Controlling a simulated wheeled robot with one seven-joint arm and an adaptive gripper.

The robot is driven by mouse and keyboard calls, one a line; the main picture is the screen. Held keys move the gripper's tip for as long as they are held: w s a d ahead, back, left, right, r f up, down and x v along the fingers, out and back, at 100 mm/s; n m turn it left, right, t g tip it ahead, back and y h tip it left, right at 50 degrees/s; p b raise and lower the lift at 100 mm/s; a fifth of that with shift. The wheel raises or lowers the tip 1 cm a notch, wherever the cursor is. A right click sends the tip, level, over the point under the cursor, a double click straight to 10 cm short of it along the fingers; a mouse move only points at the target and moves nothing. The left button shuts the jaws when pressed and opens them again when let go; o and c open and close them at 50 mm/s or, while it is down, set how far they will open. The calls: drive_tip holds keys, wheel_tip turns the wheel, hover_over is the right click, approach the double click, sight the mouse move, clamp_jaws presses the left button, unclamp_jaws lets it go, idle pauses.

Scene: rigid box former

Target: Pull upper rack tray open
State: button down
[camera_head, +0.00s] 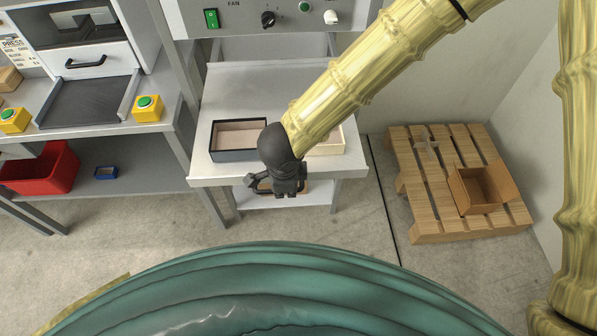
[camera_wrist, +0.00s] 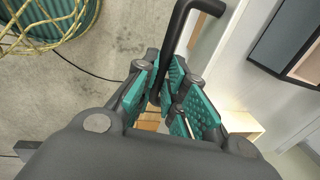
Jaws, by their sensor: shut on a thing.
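The upper rack tray (camera_head: 227,172) is a light grey metal surface under the control panel, with open boxes on it. Its pale front shows in the wrist view (camera_wrist: 233,62). A black bent bar handle (camera_wrist: 178,32) stands out from that front. My gripper (camera_head: 280,187) is at the tray's front edge. In the wrist view my gripper's green-padded fingers (camera_wrist: 176,88) are closed around the handle. My arm and gripper hide part of the tray and front edge in the head view.
A dark-walled box (camera_head: 238,154) and a pale box (camera_head: 327,141) sit on the tray. A lower shelf (camera_head: 312,194) is beneath. A wooden pallet (camera_head: 427,220) with an open cardboard box (camera_head: 476,204) stands right. A workbench (camera_head: 120,118) stands left. Concrete floor (camera_head: 130,225) in front looks clear.

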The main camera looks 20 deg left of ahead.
drive_tip(key=shift+s+d, duration=0.15)
drive_tip(key=shift+s, duration=0.2)
drive_tip(key=c, duration=1.5)
unclamp_jaws()
drive_tip(key=r, duration=0.4)
drive_tip(key=s+r, duration=0.1)
drive_tip(key=r, duration=0.2)
drive_tip(key=s+d+r, duration=0.1)
drive_tip(key=r, duration=0.3)
drive_tip(key=shift+r, duration=0.35)
